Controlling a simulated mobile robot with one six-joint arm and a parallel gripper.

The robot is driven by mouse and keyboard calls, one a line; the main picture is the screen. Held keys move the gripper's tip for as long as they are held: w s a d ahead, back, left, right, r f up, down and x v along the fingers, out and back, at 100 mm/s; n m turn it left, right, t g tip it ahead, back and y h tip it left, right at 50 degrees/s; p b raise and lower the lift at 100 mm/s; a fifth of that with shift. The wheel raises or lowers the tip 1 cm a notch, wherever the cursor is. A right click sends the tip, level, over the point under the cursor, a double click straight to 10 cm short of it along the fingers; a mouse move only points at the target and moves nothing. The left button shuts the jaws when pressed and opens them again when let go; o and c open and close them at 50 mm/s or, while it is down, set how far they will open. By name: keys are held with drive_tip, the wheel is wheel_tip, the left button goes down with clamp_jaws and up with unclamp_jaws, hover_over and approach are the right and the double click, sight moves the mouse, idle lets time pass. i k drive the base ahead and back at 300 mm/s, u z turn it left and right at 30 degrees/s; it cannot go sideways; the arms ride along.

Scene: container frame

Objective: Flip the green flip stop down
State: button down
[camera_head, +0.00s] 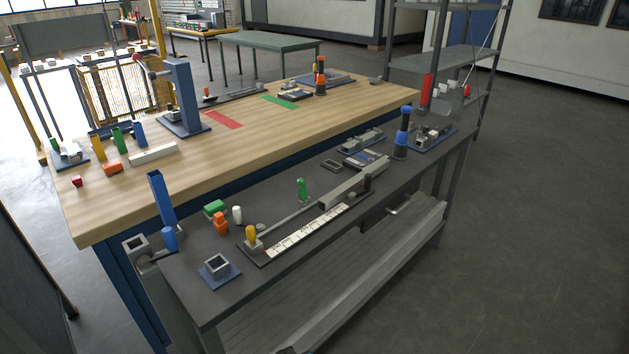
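A small green upright piece (302,188), which looks like the green flip stop, stands on the dark bench beside a long grey rail (290,218). It points upward; how it joins the rail is too small to tell. A yellow upright piece (252,234) stands at the near left end of the rail. A separate green block (214,208) lies farther left on the same bench. My gripper is not in view.
The dark bench (215,310) also holds orange and white pieces, a blue-based square socket (218,266), a white scale strip (305,238) and a tall blue-black post (403,133). A wooden table (300,125) stands behind. Open floor (530,230) lies to the right.

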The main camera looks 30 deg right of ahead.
sight(301, 183)
drive_tip(key=u, duration=4.55)
drive_tip(key=i, duration=0.1)
drive_tip(key=z, duration=2.85)
drive_tip(key=k, duration=1.2)
drive_tip(key=z, duration=0.1)
